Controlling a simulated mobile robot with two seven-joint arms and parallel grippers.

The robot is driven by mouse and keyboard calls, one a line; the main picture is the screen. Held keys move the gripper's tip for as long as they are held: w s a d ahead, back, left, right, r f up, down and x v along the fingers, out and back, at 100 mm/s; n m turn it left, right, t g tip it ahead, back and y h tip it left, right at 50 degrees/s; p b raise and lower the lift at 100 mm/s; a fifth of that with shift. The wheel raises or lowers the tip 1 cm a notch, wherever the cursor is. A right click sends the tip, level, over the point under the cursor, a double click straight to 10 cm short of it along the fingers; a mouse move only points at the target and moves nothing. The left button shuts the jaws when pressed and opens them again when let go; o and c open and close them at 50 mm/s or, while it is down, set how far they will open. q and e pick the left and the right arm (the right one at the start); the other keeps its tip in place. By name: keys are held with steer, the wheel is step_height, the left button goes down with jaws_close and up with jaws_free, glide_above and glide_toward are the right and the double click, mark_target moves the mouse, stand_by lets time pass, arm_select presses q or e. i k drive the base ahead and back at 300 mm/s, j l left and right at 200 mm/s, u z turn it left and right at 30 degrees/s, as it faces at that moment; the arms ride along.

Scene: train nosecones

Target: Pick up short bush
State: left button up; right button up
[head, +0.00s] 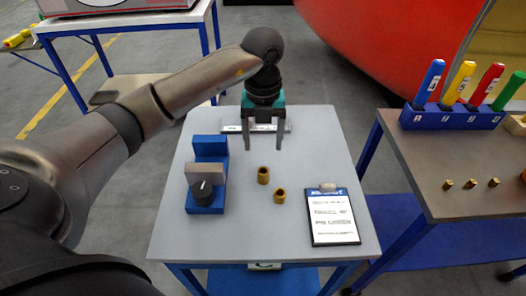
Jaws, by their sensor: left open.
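Two brass bushes stand on the grey table (225,240). The nearer bush (280,196) looks a little shorter than the farther bush (263,175), so it appears to be the short bush. My left gripper (263,147) points down with its two fingers apart and nothing between them. Its fingertips show just beyond the farther bush, apparently above the table; their exact height is hard to tell. Neither bush is gripped. My right gripper is out of view.
A blue fixture (208,150) with a black knob stands left of the bushes. A clipboard (332,217) lies at the right. A side table holds a blue rack (450,117) of coloured-handled tools and several small brass pieces (471,184). The table's front is clear.

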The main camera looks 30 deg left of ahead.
mark_target(279, 195)
steer(key=k+j+z, duration=0.1)
steer(key=j+z, duration=0.25)
steer(key=k+j+z, duration=0.15)
steer(key=j+z, duration=0.15)
steer(key=k+j+z, duration=0.15)
steer(key=j+z, duration=0.2)
steer(key=k+j+z, duration=0.3)
steer(key=i+l, duration=0.05)
steer(key=i, duration=0.05)
